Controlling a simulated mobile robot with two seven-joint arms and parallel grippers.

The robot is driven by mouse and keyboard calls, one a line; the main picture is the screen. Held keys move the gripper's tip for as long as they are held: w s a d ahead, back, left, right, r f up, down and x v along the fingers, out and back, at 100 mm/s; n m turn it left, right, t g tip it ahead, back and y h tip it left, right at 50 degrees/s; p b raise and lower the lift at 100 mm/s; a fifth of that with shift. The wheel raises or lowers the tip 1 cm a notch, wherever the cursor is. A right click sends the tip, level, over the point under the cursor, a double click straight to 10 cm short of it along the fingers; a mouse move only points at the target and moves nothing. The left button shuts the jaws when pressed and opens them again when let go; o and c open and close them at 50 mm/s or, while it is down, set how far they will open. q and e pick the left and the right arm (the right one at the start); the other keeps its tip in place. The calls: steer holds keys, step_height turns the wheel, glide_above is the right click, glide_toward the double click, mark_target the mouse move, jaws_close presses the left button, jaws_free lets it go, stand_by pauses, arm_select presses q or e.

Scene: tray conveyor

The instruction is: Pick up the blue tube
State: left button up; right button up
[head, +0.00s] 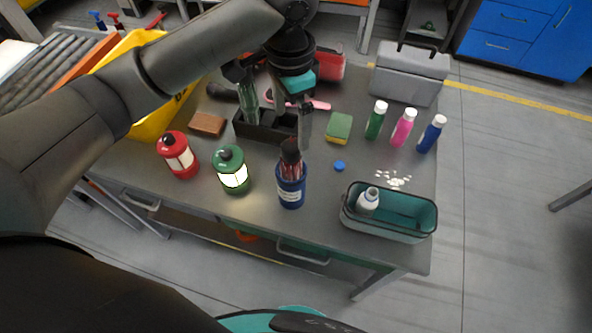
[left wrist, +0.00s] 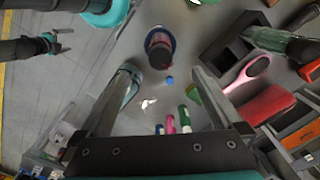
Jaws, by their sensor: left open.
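The blue tube (head: 431,134) stands upright with a white cap on the right side of the table, at the right end of a row with a pink tube (head: 403,128) and a green tube (head: 376,120). In the left wrist view the blue tube (left wrist: 158,129) is small and partly hidden near the gripper's palm. My left gripper (head: 275,108) is open and empty above the table's middle, left of the tubes and apart from them. Its fingers also show in the left wrist view (left wrist: 163,75). My right gripper (left wrist: 64,41) shows there at the left, fingers apart.
A grey toolbox (head: 410,72) stands behind the tubes. In front are white pieces (head: 394,182), a blue cap (head: 339,166) and a teal-lined bin (head: 424,234).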

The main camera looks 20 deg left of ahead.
mark_target(291, 146)
arm_select(q)
steer(key=f, duration=0.5)
steer(key=shift+s, duration=0.35)
step_height(291, 146, down, 4)
steer(key=shift+w+f, duration=0.1)
steer(key=shift+f+b, duration=0.3)
steer(key=shift+f, duration=0.05)
step_height(291, 146, down, 4)
steer(key=shift+w+a+f, duration=0.1)
steer(key=shift+w+f, duration=0.05)
steer(key=shift+f, duration=0.35)
arm_select(e)
steer(key=s, duration=0.1)
steer(key=s+f, duration=0.1)
steer(key=s, duration=0.1)
steer(key=shift+s+d+g, duration=0.1)
steer(key=shift+s+g, duration=0.1)
steer(key=shift+g, duration=0.1)
arm_select(q)
steer(key=shift+c, duration=0.2)
arm_select(e)
steer(key=shift+s, duration=0.1)
arm_select(q)
steer(key=shift+c, duration=0.8)
steer(key=shift+r, duration=0.1)
jaws_close()
